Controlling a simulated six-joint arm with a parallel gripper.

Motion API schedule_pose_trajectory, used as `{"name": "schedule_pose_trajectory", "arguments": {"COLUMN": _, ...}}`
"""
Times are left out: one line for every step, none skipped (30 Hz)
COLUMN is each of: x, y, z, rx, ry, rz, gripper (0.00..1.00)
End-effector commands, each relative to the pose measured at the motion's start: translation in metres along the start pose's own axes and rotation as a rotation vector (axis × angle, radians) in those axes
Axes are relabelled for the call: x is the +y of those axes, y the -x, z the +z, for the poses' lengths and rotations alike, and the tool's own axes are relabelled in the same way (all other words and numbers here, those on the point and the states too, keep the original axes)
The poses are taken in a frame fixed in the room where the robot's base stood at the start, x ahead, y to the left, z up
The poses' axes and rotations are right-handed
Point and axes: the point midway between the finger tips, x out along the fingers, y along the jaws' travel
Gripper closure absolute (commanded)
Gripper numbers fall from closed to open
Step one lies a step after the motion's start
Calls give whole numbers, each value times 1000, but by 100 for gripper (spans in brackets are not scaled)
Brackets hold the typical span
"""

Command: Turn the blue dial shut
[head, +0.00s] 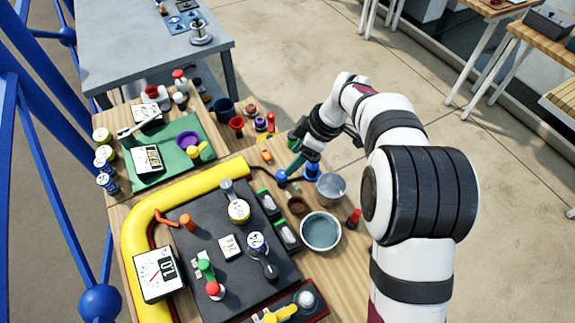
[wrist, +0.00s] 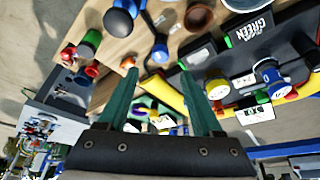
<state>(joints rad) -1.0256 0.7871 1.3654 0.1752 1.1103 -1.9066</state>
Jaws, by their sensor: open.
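The blue dial (head: 257,241) stands on the dark panel in the head view, a round knob with a blue band, a marked white top and a dark lever pointing to the lower right. In the wrist view it appears to be the blue-banded knob (wrist: 268,76) right of the fingers. Its exact setting is too small to read. My gripper (head: 292,167) is above the wooden bench, up and right of the dial and apart from it. The wrist view shows its two teal fingers (wrist: 160,75) spread with nothing held between them.
A similar yellow-banded dial (head: 238,211) stands close by. A yellow pipe (head: 175,192) bends around the dark panel (head: 205,220). A grey pot (head: 331,186), wide bowl (head: 321,231) and blue object (head: 312,171) crowd the bench near my arm. A red-and-green switch (head: 208,279) is lower left.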

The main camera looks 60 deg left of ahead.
Motion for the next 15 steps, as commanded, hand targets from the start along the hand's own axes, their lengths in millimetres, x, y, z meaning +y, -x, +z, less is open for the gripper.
{"name": "schedule_pose_trajectory", "arguments": {"x": -1, "y": -16, "z": 1, "rx": -2, "ry": 0, "rz": -5, "gripper": 33}}
{"name": "schedule_pose_trajectory", "arguments": {"x": -1, "y": -24, "z": 1, "rx": -1, "ry": 0, "rz": -5, "gripper": 33}}
{"name": "schedule_pose_trajectory", "arguments": {"x": -1, "y": -35, "z": 0, "rx": -2, "ry": 0, "rz": -5, "gripper": 33}}
{"name": "schedule_pose_trajectory", "arguments": {"x": -1, "y": -42, "z": 0, "rx": -1, "ry": 0, "rz": -4, "gripper": 33}}
{"name": "schedule_pose_trajectory", "arguments": {"x": -1, "y": -49, "z": 0, "rx": -1, "ry": -1, "rz": -3, "gripper": 33}}
{"name": "schedule_pose_trajectory", "arguments": {"x": -1, "y": -56, "z": 1, "rx": -1, "ry": -1, "rz": -2, "gripper": 33}}
{"name": "schedule_pose_trajectory", "arguments": {"x": 0, "y": -61, "z": 1, "rx": -1, "ry": -1, "rz": -2, "gripper": 33}}
{"name": "schedule_pose_trajectory", "arguments": {"x": 0, "y": -65, "z": 0, "rx": -1, "ry": -1, "rz": -1, "gripper": 33}}
{"name": "schedule_pose_trajectory", "arguments": {"x": 0, "y": -70, "z": 0, "rx": 0, "ry": -1, "rz": -1, "gripper": 33}}
{"name": "schedule_pose_trajectory", "arguments": {"x": 0, "y": -72, "z": 0, "rx": 0, "ry": -1, "rz": -1, "gripper": 33}}
{"name": "schedule_pose_trajectory", "arguments": {"x": 0, "y": -75, "z": 0, "rx": -1, "ry": -1, "rz": -1, "gripper": 33}}
{"name": "schedule_pose_trajectory", "arguments": {"x": 0, "y": -77, "z": 1, "rx": -1, "ry": -1, "rz": -1, "gripper": 33}}
{"name": "schedule_pose_trajectory", "arguments": {"x": 0, "y": -78, "z": 1, "rx": -1, "ry": -1, "rz": 0, "gripper": 33}}
{"name": "schedule_pose_trajectory", "arguments": {"x": 0, "y": -78, "z": 1, "rx": -1, "ry": -1, "rz": 0, "gripper": 33}}
{"name": "schedule_pose_trajectory", "arguments": {"x": 0, "y": -79, "z": 1, "rx": -1, "ry": -1, "rz": 1, "gripper": 33}}
